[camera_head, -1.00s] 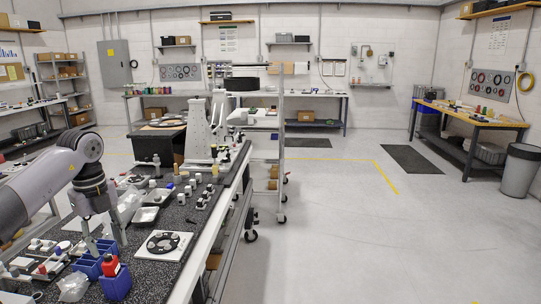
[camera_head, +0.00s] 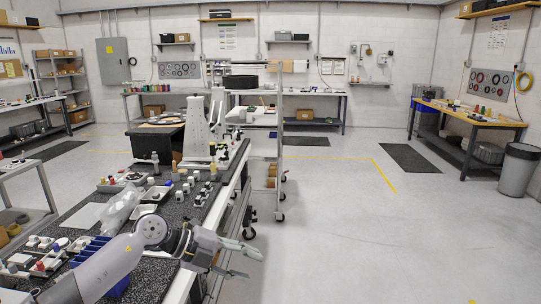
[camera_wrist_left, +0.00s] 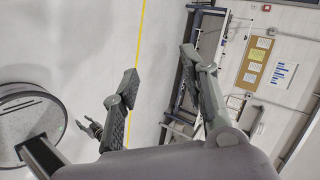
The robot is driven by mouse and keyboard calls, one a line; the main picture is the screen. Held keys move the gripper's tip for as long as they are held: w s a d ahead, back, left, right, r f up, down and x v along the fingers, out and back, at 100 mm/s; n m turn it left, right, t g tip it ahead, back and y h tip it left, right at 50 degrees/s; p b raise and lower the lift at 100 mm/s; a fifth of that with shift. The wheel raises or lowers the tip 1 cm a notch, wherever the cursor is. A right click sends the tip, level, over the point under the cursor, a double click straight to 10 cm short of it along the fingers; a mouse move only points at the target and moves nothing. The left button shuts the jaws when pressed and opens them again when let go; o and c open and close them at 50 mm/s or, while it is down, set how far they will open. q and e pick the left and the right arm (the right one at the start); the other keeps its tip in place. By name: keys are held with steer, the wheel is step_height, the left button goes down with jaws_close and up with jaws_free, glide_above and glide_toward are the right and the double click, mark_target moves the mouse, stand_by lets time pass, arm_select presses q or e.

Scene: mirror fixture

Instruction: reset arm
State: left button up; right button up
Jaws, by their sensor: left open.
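My left arm comes in from the lower left in the head view and crosses low over the near end of the speckled workbench (camera_head: 75,212). My left gripper (camera_head: 252,265) is past the bench's right edge, over the open floor. Its two fingers are spread and nothing is between them. In the left wrist view the fingers (camera_wrist_left: 158,62) stand well apart with only floor and far wall behind. A small dark claw shape, which looks like my right gripper (camera_wrist_left: 91,128), shows there, too small to read. The arm hides part of the blue bins (camera_head: 92,250).
White fixtures (camera_head: 197,133), small bottles, trays (camera_head: 158,193) and a clear bag (camera_head: 122,207) stand on the bench. A wheeled rack (camera_head: 279,150) stands at its right. The grey floor (camera_head: 350,240) to the right is clear. A wooden table (camera_head: 470,116) and bin (camera_head: 520,168) stand far right.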

arm_select(q)
steer(key=s+d+r+n+t+h, duration=0.3)
steer(key=d+r+n+t+h, duration=0.2)
steer(key=r+n+t, duration=0.5)
steer(key=s+a+f+n+t+y, duration=0.3)
steer(key=a+f+n+t+y, duration=0.1)
steer(key=a+f+n+y, duration=1.1)
steer(key=s+a+f+n+g+y, duration=0.1)
steer(key=s+a+f+n+g, duration=0.15)
steer(key=s+f, duration=0.35)
steer(key=s+a+f+n+g+y, duration=0.1)
steer(key=s+a+f+g, duration=0.1)
steer(key=s+f+g, duration=0.6)
steer(key=s, duration=0.6)
steer(key=s+f+g, duration=0.3)
steer(key=s, duration=0.6)
step_height(320, 180, down, 30)
steer(key=s+b, duration=0.2)
steer(key=s+a+f+g+b, duration=0.1)
steer(key=s+a+f+g, duration=0.1)
steer(key=s+f, duration=1.4)
steer(key=shift+a+f+h+b, duration=0.25)
steer(key=shift+a+h+b, duration=0.05)
steer(key=shift+a, duration=0.15)
arm_select(e)
steer(key=f, duration=0.2)
steer(key=w+f, duration=0.1)
steer(key=shift+a+f, duration=0.25)
steer(key=shift+f, duration=0.05)
